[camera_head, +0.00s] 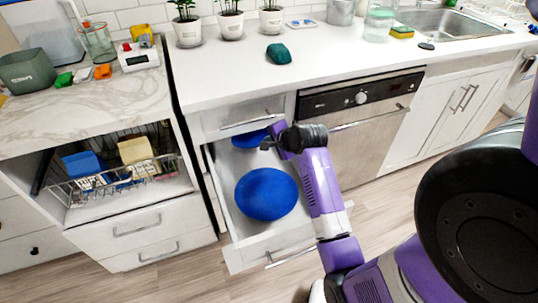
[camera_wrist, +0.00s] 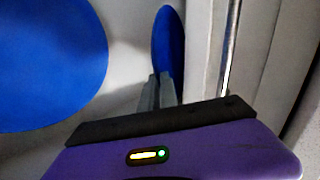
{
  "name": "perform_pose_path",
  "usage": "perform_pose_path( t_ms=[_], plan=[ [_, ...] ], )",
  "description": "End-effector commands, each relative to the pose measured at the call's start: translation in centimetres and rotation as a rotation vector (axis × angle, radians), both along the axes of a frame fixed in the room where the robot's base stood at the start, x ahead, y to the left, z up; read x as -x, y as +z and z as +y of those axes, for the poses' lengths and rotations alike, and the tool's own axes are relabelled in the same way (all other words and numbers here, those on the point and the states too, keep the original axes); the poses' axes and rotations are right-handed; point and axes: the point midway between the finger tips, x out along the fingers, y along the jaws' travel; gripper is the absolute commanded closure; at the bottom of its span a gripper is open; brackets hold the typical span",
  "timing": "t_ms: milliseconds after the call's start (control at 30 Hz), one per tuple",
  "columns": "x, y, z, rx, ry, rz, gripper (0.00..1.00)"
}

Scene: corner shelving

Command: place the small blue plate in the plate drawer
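The open drawer (camera_head: 245,246) below the counter holds a large blue plate (camera_head: 266,194), lying flat toward its front. The large plate also fills the left of the wrist view (camera_wrist: 45,65). A small blue plate (camera_head: 250,138) is at the back of the drawer, partly hidden by my gripper (camera_head: 268,143). In the wrist view my gripper's fingers (camera_wrist: 157,92) are close together on the near edge of the small plate (camera_wrist: 168,42), which appears steeply tilted, nearly edge-on. Whether the small plate touches the drawer floor cannot be told.
A closed upper drawer (camera_head: 240,124) sits just above the open one. A dishwasher (camera_head: 362,130) stands to the right. Potted plants and a dark teal object (camera_head: 279,54) stand on the counter (camera_head: 330,65).

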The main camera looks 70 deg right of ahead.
Motion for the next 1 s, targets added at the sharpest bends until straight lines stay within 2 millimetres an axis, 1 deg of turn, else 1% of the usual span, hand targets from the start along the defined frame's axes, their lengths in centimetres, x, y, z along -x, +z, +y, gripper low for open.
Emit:
perform_pose_path(
  t_ms=[33,100,200,367,433,633,700,867,967,1000],
  plan=[
    [-0.7,0.2,-0.8,0.003,0.0,-0.003,1.0],
    [-0.3,-1.6,-0.5,-0.002,-0.001,0.002,1.0],
    [-0.4,-2.5,-0.5,-0.001,-0.001,-0.001,1.0],
    [-0.4,-3.4,-0.5,-0.001,-0.001,-0.001,1.0],
    [-0.4,-4.0,-0.5,0.0,-0.001,-0.001,1.0],
    [-0.4,-6.8,-0.5,-0.001,-0.001,-0.001,1.0],
    [-0.6,-7.0,-0.8,0.002,-0.001,-0.003,1.0],
    [-0.6,-6.9,-0.8,0.001,-0.001,-0.002,1.0],
    [-0.6,-7.0,-0.7,-0.001,-0.001,-0.001,0.82],
    [-0.6,-7.0,-0.7,-0.001,-0.001,-0.001,0.74]
  ],
)
